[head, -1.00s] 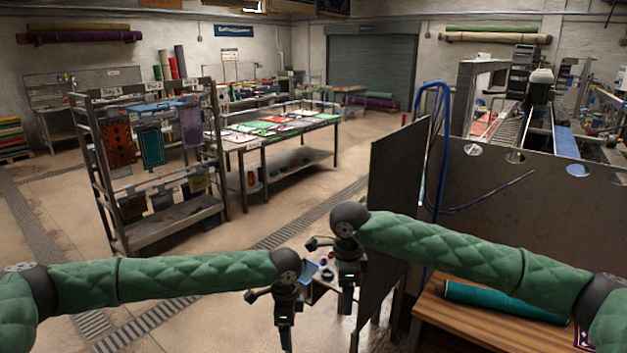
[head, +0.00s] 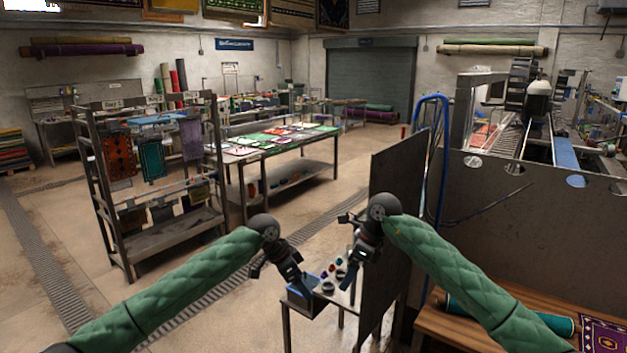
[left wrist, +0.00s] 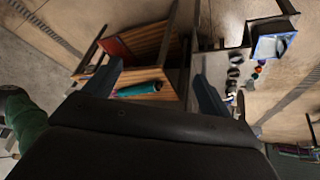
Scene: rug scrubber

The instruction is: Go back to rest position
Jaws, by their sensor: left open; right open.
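My left gripper (head: 299,287) hangs at the end of the green padded left arm in the head view, just in front of a small side table (head: 318,299). Its two fingers stand wide apart in the left wrist view (left wrist: 160,85), with nothing between them but the background.
A dark panel (head: 395,200) stands close to my right arm. A wooden bench (head: 450,327) with a rolled teal rug (head: 553,322) is at lower right. A rug rack (head: 100,190) and a long table (head: 322,143) stand at left and behind. Floor at left is clear.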

